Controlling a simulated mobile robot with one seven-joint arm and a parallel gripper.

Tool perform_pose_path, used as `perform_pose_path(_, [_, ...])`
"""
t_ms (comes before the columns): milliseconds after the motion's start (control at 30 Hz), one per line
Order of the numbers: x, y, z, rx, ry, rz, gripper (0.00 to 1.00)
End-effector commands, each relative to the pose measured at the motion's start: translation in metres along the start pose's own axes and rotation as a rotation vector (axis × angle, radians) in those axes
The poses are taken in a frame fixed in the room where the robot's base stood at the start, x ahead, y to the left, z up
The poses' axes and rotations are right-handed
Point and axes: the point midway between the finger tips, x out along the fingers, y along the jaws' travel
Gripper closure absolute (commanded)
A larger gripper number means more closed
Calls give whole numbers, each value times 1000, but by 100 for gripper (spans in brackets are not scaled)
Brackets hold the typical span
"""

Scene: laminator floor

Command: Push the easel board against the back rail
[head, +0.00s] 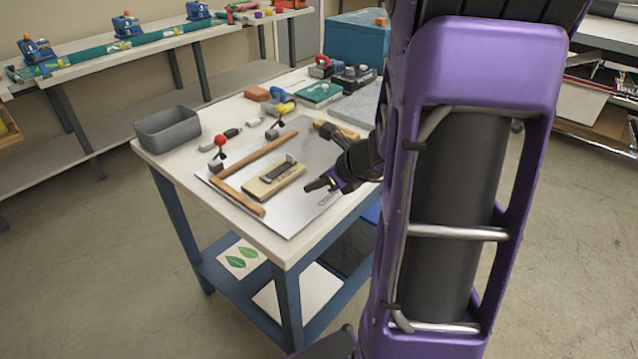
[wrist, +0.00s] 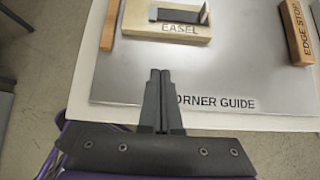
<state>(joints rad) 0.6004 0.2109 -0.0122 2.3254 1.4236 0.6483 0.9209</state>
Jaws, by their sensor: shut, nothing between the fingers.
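The easel board (head: 273,180) is a pale wooden block with a dark grey slotted piece on top. It lies flat on a grey metal plate (head: 310,155). In the wrist view the easel board (wrist: 170,30) shows its "EASEL" label facing me. A long brown wooden rail (head: 262,153), likely the back rail, lies beyond the easel board, with bare plate between them; it is out of the wrist view. My gripper (head: 318,186) is shut and empty, just off the labelled side of the easel board, apart from it. It also shows in the wrist view (wrist: 160,72).
A short wooden strip (head: 238,197) lies at the near left of the plate, and an edge stop (wrist: 297,30) at its other side. Red-knobbed (head: 220,143) and yellow-handled (head: 280,107) clamps stand behind the long rail. A grey bin (head: 168,130) sits at the table's left.

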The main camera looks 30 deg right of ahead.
Motion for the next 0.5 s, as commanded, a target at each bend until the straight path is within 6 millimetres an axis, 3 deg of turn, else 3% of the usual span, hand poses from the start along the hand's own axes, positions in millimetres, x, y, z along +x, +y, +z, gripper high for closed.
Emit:
perform_pose_path(33, [16,1,-3,0,1,5,100])
perform_pose_path(233, [56,1,-3,0,1,3,100])
perform_pose_path(300, [61,1,11,-3,-1,3,100])
perform_pose_path(500, [75,0,26,-1,0,1,100])
